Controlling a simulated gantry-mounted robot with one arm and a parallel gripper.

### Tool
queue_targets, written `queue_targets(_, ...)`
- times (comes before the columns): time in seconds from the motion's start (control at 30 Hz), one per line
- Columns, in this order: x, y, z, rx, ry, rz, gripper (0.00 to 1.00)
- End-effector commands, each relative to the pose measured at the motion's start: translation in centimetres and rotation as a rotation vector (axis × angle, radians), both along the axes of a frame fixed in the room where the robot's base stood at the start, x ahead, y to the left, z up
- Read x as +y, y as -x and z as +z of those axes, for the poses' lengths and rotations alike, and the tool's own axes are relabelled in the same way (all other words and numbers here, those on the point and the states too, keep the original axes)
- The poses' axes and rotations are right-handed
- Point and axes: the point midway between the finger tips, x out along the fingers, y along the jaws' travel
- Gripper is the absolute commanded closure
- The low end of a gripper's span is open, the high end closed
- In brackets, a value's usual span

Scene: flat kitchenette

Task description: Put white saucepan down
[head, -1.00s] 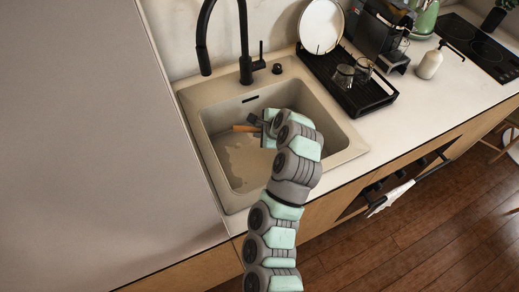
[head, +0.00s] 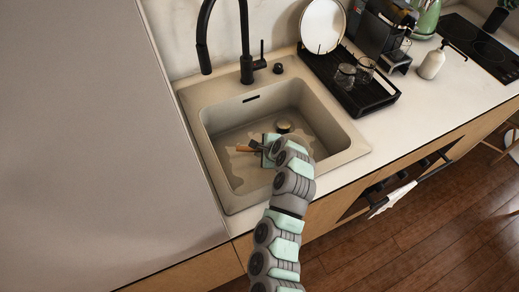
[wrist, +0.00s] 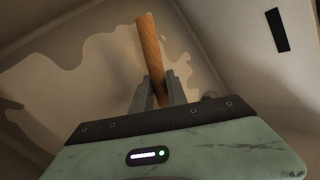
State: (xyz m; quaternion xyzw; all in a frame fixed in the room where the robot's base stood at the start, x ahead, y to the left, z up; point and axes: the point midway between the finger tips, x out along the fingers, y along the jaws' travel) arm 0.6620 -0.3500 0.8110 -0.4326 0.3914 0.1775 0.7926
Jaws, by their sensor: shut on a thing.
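My gripper (head: 258,147) is inside the sink basin and is shut on a wooden handle (head: 243,149). In the wrist view my gripper's fingers (wrist: 158,88) pinch the handle, and its free end (wrist: 150,40) points away past the fingertips over the basin floor. I take this handle to be the white saucepan's; no white pan body shows in either view. My arm and gripper body hide part of the basin. I cannot tell whether the held thing touches the sink floor.
The sink (head: 217,180) has wet patches and a round drain (head: 283,126) on its floor. A black faucet (head: 245,45) stands behind it. A black dish rack (head: 372,95) with glasses and a plate (head: 321,25) is at the right. A white bottle (head: 431,65) stands farther right.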

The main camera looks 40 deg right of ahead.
Motion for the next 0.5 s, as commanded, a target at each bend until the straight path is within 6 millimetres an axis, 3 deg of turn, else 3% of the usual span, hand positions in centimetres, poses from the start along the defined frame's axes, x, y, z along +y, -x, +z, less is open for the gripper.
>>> queue_targets(0.1, -0.02, -0.03, -0.09, -0.001, 0.000, 0.000, 1.00)
queue_targets(0.13, -0.02, -0.03, -0.11, -0.001, 0.000, 0.000, 0.80)
queue_targets(0.3, -0.02, -0.02, -0.07, -0.001, 0.000, 0.000, 0.66)
queue_targets(0.4, -0.02, -0.02, -0.06, -0.001, 0.000, 0.000, 0.59)
queue_targets(0.5, -0.02, -0.02, -0.06, -0.001, 0.000, 0.000, 0.59)
